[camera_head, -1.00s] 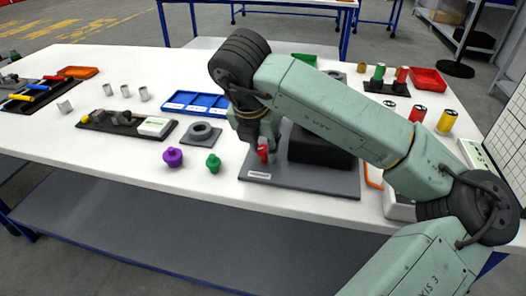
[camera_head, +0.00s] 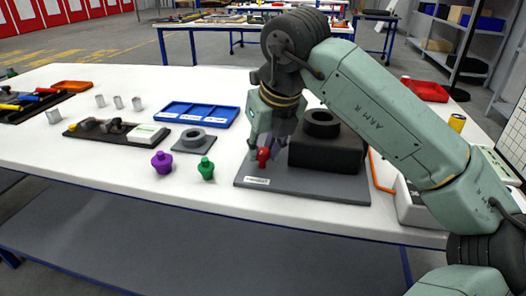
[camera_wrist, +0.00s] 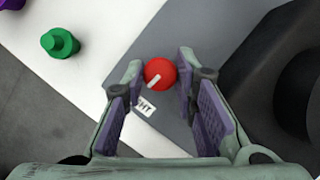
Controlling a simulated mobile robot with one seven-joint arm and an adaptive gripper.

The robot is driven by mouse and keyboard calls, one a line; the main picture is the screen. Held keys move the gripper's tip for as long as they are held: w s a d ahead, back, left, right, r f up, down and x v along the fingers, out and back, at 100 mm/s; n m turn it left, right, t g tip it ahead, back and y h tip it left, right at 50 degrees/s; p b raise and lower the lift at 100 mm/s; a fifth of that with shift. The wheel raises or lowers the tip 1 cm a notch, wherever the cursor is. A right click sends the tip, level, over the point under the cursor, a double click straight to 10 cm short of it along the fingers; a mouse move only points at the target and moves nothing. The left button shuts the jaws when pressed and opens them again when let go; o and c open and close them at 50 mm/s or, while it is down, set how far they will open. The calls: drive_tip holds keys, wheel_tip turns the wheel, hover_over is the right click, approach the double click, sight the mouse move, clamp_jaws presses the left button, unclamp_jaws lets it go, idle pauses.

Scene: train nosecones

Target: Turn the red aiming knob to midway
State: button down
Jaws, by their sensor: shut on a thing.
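The red aiming knob (camera_head: 263,155) stands on the grey base plate (camera_head: 300,190), at the left of a black block with a round ring on top (camera_head: 325,150). In the wrist view the knob (camera_wrist: 160,73) is round, with a white pointer line slanting toward the lower left. My gripper (camera_head: 263,150) comes down over the knob. In the wrist view my gripper's fingertips (camera_wrist: 160,70) sit on both sides of the knob, shut on it. A white label (camera_wrist: 144,106) beside it is partly hidden by a finger; only "HT" reads clearly.
A purple knob (camera_head: 162,163) and a green knob (camera_head: 206,168) stand left of the plate. Behind them are a grey ring on a plate (camera_head: 193,140) and a blue tray (camera_head: 180,126). A white box (camera_head: 412,205) stands to the right. The table's front left is clear.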

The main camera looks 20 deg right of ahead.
drive_tip(key=shift+n, duration=0.5)
drive_tip(key=c, duration=1.3)
unclamp_jaws()
